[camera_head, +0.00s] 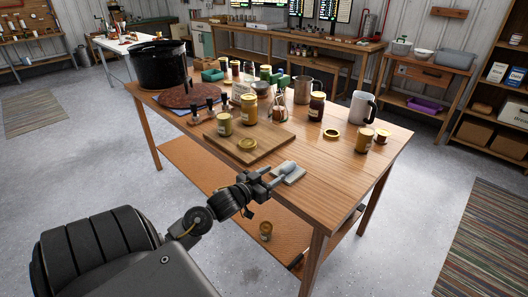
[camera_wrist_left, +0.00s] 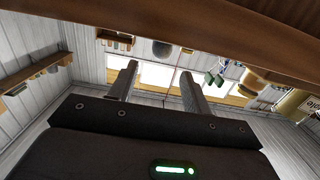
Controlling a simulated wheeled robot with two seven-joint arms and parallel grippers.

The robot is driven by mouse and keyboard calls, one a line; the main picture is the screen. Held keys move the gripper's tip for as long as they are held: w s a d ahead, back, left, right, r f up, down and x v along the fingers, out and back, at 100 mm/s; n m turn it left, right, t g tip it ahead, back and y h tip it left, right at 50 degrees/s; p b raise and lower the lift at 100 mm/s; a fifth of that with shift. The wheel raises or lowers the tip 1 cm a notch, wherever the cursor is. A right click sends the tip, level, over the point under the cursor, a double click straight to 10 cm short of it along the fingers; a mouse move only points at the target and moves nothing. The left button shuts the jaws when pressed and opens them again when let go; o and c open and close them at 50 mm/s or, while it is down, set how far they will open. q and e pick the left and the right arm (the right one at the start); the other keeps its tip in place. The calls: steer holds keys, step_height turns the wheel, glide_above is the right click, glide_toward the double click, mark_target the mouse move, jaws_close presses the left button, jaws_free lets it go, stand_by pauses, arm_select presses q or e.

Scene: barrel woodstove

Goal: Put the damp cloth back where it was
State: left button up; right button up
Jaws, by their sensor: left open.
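The damp cloth appears to be the small pale grey folded piece (camera_head: 291,174) lying on the front part of the wooden table (camera_head: 330,175). My left gripper (camera_head: 272,177) is at the table's front edge, right beside the cloth and partly in front of it. I cannot tell whether they touch. In the left wrist view its two fingers (camera_wrist_left: 157,80) stand apart with nothing visible between them. The cloth cannot be made out in that view. My right gripper does not show.
A wooden board (camera_head: 267,150) with jars lies behind the cloth. A large black pot (camera_head: 160,66), a white mug (camera_head: 362,107) and several jars stand farther back. The tabletop right of the cloth is clear.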

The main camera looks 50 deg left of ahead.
arm_select(q)
steer(key=s, duration=0.4)
steer(key=shift+r, duration=0.15)
steer(key=shift+w, duration=0.1)
